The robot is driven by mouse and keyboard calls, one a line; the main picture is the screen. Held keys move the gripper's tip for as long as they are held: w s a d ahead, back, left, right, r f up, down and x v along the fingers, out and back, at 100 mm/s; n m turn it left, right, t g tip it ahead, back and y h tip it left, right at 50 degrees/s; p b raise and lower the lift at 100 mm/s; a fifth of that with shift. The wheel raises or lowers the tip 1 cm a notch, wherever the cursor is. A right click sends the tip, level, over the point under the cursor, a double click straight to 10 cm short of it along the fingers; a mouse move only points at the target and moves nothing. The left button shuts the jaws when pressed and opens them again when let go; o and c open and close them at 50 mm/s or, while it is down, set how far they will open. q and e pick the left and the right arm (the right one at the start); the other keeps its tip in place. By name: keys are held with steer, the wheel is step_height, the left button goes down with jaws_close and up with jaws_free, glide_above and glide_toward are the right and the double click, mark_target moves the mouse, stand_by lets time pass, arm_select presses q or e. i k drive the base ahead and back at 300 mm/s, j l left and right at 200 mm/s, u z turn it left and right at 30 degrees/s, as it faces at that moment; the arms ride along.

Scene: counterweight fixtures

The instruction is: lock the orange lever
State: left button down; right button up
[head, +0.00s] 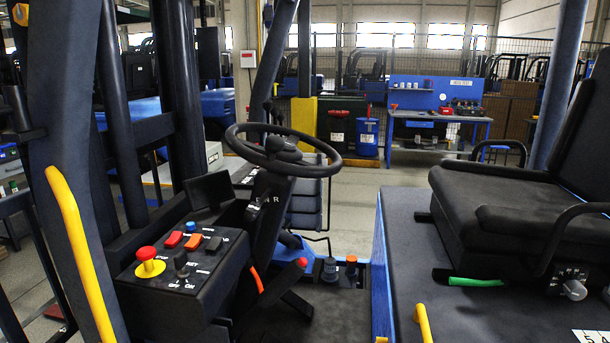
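A short orange lever (257,279) sticks up at a tilt low beside the steering column, just right of the black control console. Its lower end meets dark parts and I cannot make out its mount or any lock. Close to its right, a dark lever with a red-orange tip (300,262) slants up to the right. Neither of my grippers is in view, and nothing is seen touching either lever.
The console (205,290) has a red stop knob (148,254) and several switches. The steering wheel (283,150) overhangs the levers. A black seat (510,200) with a green lever (475,282) stands right.

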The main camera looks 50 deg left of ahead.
mark_target(257, 280)
steer(key=u, duration=1.8)
